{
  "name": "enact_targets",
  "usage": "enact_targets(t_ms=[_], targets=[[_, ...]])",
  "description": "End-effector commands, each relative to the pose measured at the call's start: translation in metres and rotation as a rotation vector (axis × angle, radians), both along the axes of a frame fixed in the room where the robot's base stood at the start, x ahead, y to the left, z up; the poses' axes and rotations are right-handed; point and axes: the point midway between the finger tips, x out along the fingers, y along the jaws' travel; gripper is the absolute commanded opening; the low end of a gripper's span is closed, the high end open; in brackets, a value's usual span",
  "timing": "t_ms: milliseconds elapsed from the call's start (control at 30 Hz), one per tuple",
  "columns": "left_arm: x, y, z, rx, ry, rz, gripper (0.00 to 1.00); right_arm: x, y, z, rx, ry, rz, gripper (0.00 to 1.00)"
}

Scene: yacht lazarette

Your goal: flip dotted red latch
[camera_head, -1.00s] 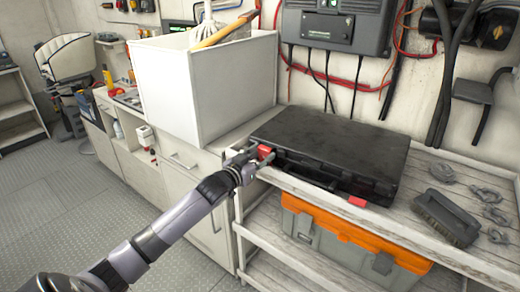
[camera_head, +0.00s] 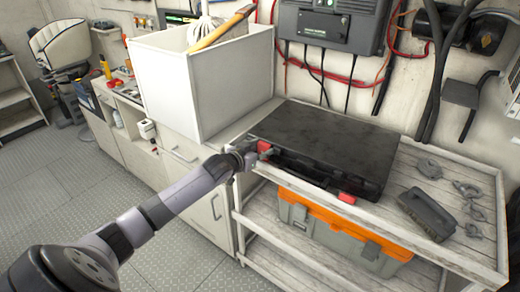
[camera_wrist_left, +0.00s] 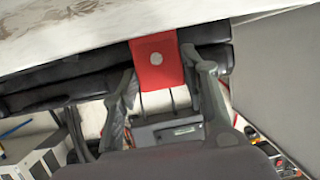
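The dotted red latch (camera_wrist_left: 157,66) is a red plate with a pale round dot on the side of a black case (camera_head: 330,140). In the head view, my left gripper (camera_head: 252,155) is at the case's front left corner and mostly covers this latch; only a small bit of red shows. A second red latch (camera_head: 346,198) sits further right on the case's front. My right gripper is not in view.
The case lies on a wooden shelf unit (camera_head: 440,245) with a grey and orange toolbox (camera_head: 330,230) below. A brush (camera_head: 427,213) and several shackles (camera_head: 467,188) lie to the right. A white bin (camera_head: 190,95) stands left of the case.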

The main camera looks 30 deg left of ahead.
Motion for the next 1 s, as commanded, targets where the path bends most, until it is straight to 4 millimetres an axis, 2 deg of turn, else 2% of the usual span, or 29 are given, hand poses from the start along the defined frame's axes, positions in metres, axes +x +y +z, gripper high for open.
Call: enact_targets(t_ms=[267, 633, 767, 1000], targets=[[0.0, 0.0, 0.0, 0.0, -0.001, 0.0, 0.6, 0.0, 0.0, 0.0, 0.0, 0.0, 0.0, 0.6], [-0.004, 0.0, 0.001, 0.0, -0.001, 0.0, 0.6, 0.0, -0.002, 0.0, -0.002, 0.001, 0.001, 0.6], [-0.017, 0.0, 0.005, 0.0, 0.0, -0.001, 0.6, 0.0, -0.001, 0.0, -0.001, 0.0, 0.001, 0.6], [-0.062, -0.002, 0.02, 0.002, 0.002, -0.002, 0.6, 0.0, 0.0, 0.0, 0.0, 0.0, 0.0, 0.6]])
